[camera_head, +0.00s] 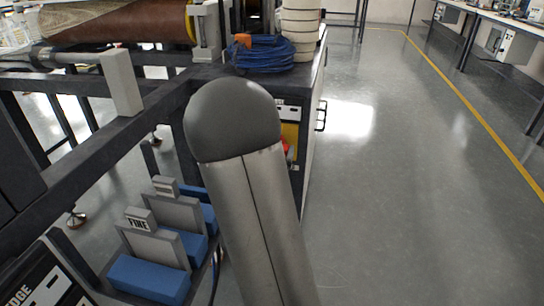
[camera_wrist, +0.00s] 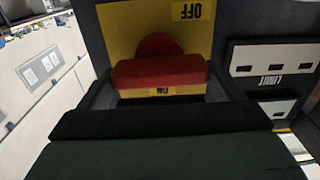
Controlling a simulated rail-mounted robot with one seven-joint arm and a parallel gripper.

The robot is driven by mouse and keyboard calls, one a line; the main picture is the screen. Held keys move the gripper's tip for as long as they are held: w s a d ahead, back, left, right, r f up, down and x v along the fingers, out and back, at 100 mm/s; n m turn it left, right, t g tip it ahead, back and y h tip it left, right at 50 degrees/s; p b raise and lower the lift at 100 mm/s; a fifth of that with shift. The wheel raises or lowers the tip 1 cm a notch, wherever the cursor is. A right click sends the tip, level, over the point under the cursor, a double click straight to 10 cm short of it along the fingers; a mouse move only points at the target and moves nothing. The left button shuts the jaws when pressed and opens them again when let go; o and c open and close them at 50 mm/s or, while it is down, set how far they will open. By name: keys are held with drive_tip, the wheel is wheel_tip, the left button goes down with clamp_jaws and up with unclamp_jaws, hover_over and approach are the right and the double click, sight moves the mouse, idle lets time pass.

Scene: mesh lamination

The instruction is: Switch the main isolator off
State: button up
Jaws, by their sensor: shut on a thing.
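The main isolator is a red handle (camera_wrist: 160,74) on a yellow plate (camera_wrist: 125,30) in the wrist view. An "OFF" label (camera_wrist: 193,10) and an "ON" label (camera_wrist: 163,91) both read upside down. The handle's bar lies level across the picture, just above the "ON" label. My gripper (camera_wrist: 160,82) is shut on the handle, with a dark finger at either side of it. In the head view my arm hides the gripper and most of the isolator; only a yellow strip (camera_head: 289,112) and a bit of red show.
The black cabinet (camera_head: 312,110) carries a coiled blue cable (camera_head: 262,54) and stacked white rings. A dark machine frame (camera_head: 100,165) and blue blocks (camera_head: 150,279) stand at left. A "LIMIT" panel (camera_wrist: 275,68) is beside the isolator. The floor at right is clear.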

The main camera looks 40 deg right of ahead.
drive_tip(key=shift+f, duration=0.1)
drive_tip(key=shift+c, duration=0.2)
drive_tip(key=shift+o, duration=0.2)
drive_tip(key=o, duration=0.8)
drive_tip(key=shift+c, duration=0.2)
